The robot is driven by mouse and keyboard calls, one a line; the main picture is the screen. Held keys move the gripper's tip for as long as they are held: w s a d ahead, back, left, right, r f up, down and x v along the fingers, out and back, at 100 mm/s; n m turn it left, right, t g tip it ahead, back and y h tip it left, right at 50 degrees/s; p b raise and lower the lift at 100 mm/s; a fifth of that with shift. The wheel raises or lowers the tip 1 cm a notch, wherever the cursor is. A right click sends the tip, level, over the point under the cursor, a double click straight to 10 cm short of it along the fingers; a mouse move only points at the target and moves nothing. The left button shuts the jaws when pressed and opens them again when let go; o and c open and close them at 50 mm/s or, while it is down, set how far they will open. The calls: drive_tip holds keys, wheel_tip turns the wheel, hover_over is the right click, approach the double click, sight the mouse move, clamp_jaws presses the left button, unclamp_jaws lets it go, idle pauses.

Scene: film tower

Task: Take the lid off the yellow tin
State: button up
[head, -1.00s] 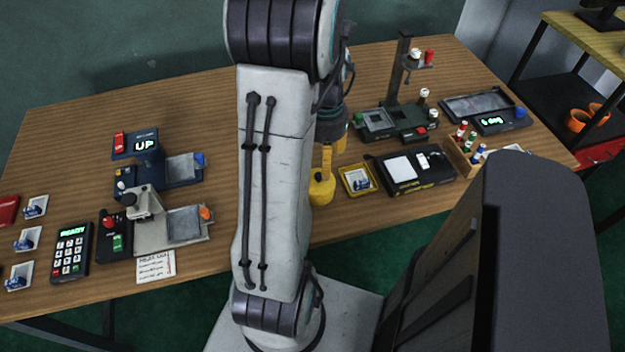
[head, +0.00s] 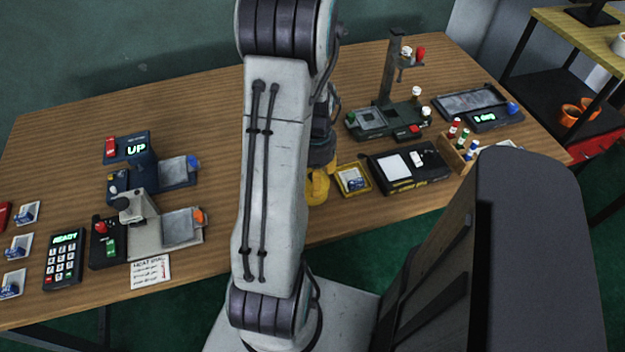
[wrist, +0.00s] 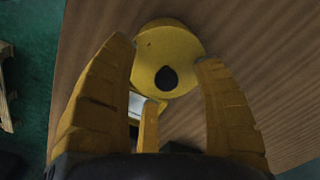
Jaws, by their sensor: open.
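The yellow tin (head: 317,188) stands near the table's front edge, mostly hidden behind my arm in the head view. In the wrist view its round yellow lid (wrist: 180,52) shows from above, with a dark knob (wrist: 166,78).
A yellow tray (head: 342,189) with small items lies just right of the tin. A black case (head: 410,166) is beyond it, and a wooden rack (head: 458,150) farther right. Blue and grey devices and a keypad (head: 65,258) stand left. The table's back middle is clear.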

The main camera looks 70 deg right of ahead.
drive_tip(key=shift+f, duration=0.2)
drive_tip(key=shift+c, duration=0.4)
clamp_jaws()
